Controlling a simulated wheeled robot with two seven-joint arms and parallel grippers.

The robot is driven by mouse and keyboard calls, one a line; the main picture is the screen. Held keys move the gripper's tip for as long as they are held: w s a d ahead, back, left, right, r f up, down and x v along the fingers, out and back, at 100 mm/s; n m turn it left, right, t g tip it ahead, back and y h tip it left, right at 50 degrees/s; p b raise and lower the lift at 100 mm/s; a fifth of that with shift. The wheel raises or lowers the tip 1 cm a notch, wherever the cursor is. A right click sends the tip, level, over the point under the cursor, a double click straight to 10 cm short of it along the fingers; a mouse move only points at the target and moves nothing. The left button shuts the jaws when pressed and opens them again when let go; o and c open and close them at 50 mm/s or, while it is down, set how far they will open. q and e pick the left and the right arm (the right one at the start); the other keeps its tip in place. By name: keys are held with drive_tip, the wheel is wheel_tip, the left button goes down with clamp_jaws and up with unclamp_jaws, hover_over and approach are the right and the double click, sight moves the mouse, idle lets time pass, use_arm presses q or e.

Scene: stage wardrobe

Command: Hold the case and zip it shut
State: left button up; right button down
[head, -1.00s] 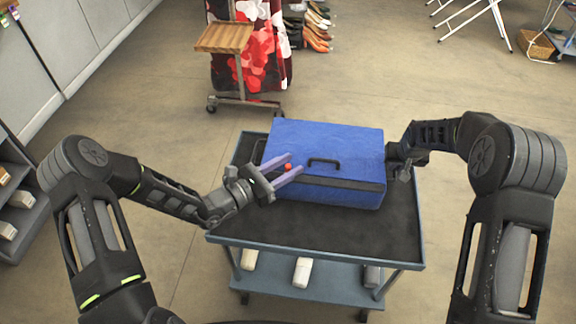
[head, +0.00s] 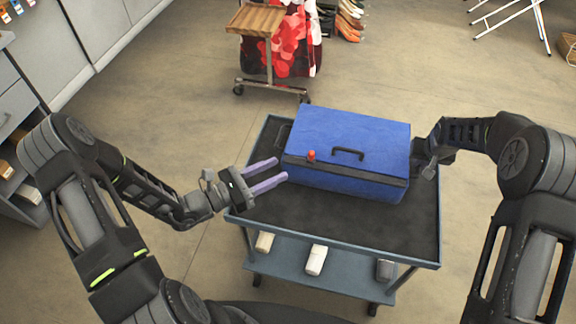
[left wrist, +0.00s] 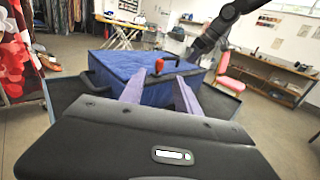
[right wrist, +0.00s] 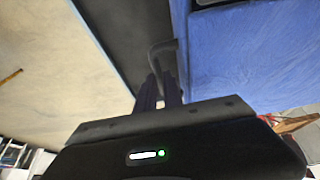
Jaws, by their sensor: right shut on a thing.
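The blue case (head: 365,135) lies on the dark top of a cart, with a black handle (head: 348,153) and a dark band along its front. A small red pull (head: 311,155) sits near the band's left end; it also shows in the left wrist view (left wrist: 159,66). My left gripper (head: 281,168) is open and empty, its purple fingers pointing at the case's left front corner, apart from the pull. My right gripper (right wrist: 160,85) is shut on a dark side handle (right wrist: 166,50) at the case's right end. Whether the seam is closed is too small to tell.
Behind stand a wooden-topped stand (head: 255,20) and a red floral garment (head: 292,45). Drawers line the left wall.

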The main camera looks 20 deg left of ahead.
sight(309, 156)
use_arm(q)
drive_tip(key=shift+c, duration=0.5)
drive_tip(key=v, duration=0.5)
drive_tip(key=shift+s+a+f, duration=0.15)
drive_tip(key=shift+s+a, duration=0.1)
drive_tip(key=shift+a, duration=0.05)
drive_tip(key=c, duration=0.4)
use_arm(e)
drive_tip(key=shift+a, duration=0.1)
use_arm(q)
drive_tip(key=shift+s+a, duration=0.2)
drive_tip(key=shift+s, duration=0.05)
drive_tip(key=shift+c, duration=0.9)
drive_tip(key=shift+d, duration=0.1)
clamp_jaws()
drive_tip(key=shift+w, duration=0.15)
drive_tip(key=x, duration=1.4)
drive_tip(key=shift+f, duration=0.15)
